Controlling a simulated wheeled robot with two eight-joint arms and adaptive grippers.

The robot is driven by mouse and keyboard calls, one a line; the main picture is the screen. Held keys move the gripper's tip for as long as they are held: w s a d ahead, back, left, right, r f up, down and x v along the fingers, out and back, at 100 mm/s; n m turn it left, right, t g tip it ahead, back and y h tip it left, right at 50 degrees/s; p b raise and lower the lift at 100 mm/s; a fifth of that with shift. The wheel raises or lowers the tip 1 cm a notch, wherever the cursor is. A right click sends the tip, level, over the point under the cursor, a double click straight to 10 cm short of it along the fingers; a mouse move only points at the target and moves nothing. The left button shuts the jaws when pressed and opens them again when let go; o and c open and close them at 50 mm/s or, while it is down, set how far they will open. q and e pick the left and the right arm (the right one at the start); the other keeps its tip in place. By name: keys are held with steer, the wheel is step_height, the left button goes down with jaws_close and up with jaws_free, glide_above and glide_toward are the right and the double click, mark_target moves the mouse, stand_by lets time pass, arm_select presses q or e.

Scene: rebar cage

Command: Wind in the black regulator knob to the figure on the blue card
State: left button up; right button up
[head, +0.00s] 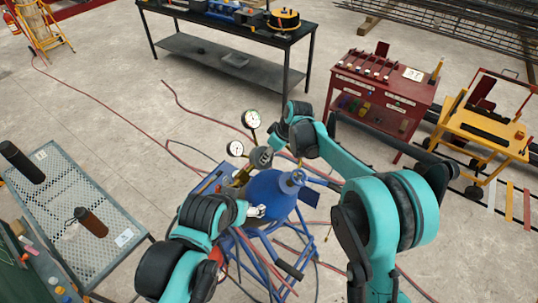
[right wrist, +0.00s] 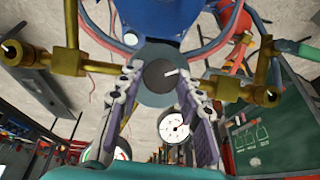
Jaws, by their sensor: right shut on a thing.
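In the head view the knob (head: 262,157) is small beside the brass regulator body (head: 240,178). Two white dial gauges (head: 251,119) (head: 236,149) stand by it; one dial (right wrist: 173,126) faces the wrist camera, its figures too small to read. My left gripper (head: 257,211) is at the blue cylinder (head: 270,193); its jaws are unclear. I cannot make out the blue card.
The cylinder stands in a blue tubular frame (head: 262,258) with red and dark hoses around it. A perforated grey table (head: 75,215) is at left, a dark workbench (head: 230,52) behind, and a red cabinet (head: 385,92) and yellow cart (head: 485,135) at right. Open floor lies between.

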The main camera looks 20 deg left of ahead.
steer(key=m+b, duration=0.1)
steer(key=m+g, duration=0.1)
steer(key=shift+w+d+f+m+y+b, duration=0.1)
steer(key=shift+w+m+y+b, duration=0.05)
steer(key=shift+m+y+b, duration=0.2)
steer(key=m+g+b, duration=0.1)
steer(key=m+y+b, duration=0.1)
steer(key=m, duration=0.1)
steer(key=shift+w+d+f+m+g+y+b, duration=0.15)
steer(key=shift+m+g+y+b, duration=0.1)
steer(key=shift+g+b, duration=0.15)
steer(key=m+g+y+b, duration=0.1)
steer(key=m+b, duration=0.1)
steer(key=m, duration=0.1)
steer(key=shift+m+y, duration=0.4)
steer(key=shift+d+m+y+b, duration=0.15)
steer(key=shift+m+y+b, duration=0.55)
steer(key=shift+m+b, duration=0.65)
steer(key=shift+m, duration=0.35)
